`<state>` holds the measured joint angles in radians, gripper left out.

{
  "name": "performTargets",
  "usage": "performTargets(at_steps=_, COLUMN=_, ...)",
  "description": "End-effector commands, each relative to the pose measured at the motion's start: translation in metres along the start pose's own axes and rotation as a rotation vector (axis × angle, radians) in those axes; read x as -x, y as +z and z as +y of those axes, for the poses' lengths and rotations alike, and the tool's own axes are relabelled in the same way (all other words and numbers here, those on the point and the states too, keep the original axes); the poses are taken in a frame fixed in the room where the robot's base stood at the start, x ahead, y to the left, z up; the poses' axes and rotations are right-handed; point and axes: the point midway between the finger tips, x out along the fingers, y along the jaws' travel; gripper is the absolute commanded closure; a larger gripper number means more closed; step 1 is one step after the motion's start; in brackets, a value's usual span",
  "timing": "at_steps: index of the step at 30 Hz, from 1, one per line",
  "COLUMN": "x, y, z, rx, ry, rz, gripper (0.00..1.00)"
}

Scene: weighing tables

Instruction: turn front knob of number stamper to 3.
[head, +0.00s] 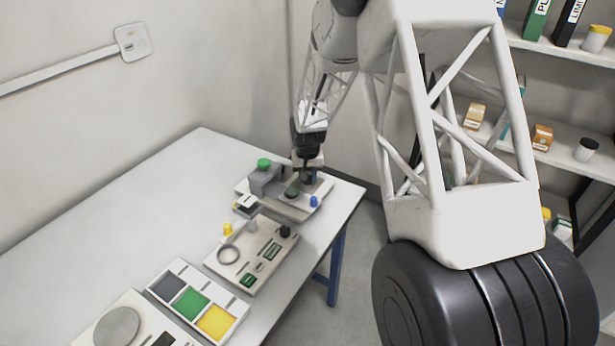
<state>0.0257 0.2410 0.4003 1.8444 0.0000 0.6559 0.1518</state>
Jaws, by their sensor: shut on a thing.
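The number stamper (284,207) appears to be the grey device on a pale base at the table's far right corner. It has a grey block with a green top button (264,163), a dark round knob with a green top (292,192) and a small blue knob (314,201). My gripper (307,173) points down over the device's back right part. It is shut on a dark knob (308,181), mostly hidden by the fingers. I cannot tell which knob is the front one, and any numbers are too small to read.
A pale panel (233,277) with a ring, dark knob and green displays lies nearer. A tray (241,300) with grey, green and yellow fields and a scale (112,326) follow. The table's left side (110,230) is clear. Shelves (570,160) with boxes stand at right.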

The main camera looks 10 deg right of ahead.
Motion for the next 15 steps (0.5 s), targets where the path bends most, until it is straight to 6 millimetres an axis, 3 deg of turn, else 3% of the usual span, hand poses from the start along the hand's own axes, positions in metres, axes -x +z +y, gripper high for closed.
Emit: performTargets(at_steps=15, x=0.0008, y=-0.0004, z=-0.0001, rx=-0.048, ry=0.000, rz=0.001, gripper=0.93)
